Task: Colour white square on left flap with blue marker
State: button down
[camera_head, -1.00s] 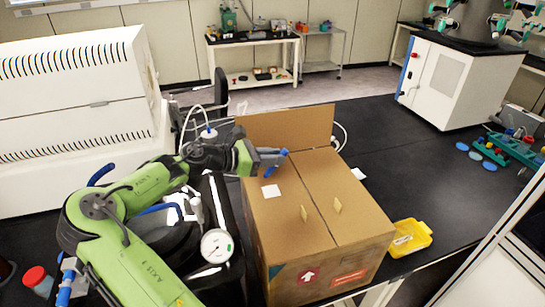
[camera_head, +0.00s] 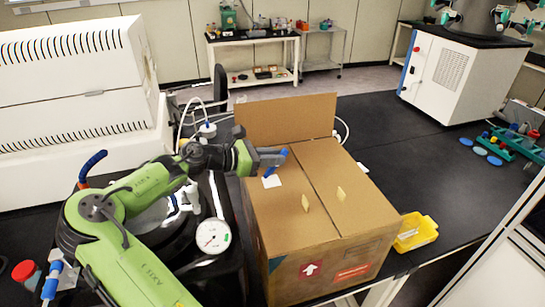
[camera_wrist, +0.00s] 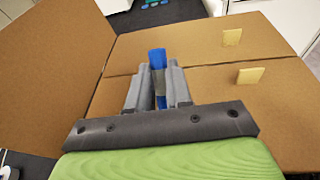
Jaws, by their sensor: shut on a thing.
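A cardboard box (camera_head: 323,258) stands on the black bench, with its two top flaps closed and one flap raised at the back. The white square (camera_head: 271,181) lies on the left top flap (camera_head: 284,209), near the raised flap. My gripper (camera_head: 277,160) is shut on the blue marker (camera_head: 270,172) above that flap. The marker is tilted, and its lower end shows close to the square's upper edge; I cannot tell if it touches. In the wrist view the marker (camera_wrist: 157,58) stands between the fingers, and the square is hidden.
Small tan tabs (camera_head: 305,203) stick up from both top flaps. A yellow tray (camera_head: 416,234) sits right of the box. A round gauge (camera_head: 213,236) is close on the left, near my arm. The black bench (camera_head: 405,165) behind right is mostly clear.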

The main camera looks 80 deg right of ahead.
jog(key=shift+f, duration=0.7)
dwell(0.6)
jog(key=shift+f+p, duration=0.1)
jog(key=shift+p, duration=0.3)
dwell(1.7)
jog(key=shift+s, duration=0.15)
jog(key=shift+s+d+p, duration=0.4)
jog(key=shift+s+p, duration=0.1)
jog(key=shift+s, duration=0.15)
jog(key=shift+s+d+p, duration=0.35)
jog(key=shift+s+p, duration=0.1)
jog(key=shift+s, duration=0.2)
jog(key=shift+w, duration=0.15)
jog(key=shift+w+a+p, duration=0.4)
jog(key=shift+w+p, duration=0.25)
jog(key=shift+w+a+p, duration=0.35)
jog(key=shift+w+p, duration=0.3)
jog(key=shift+s+d+p, duration=0.4)
jog(key=shift+s, duration=0.35)
jog(key=shift+s+d+p, duration=0.35)
jog(key=shift+s, duration=0.35)
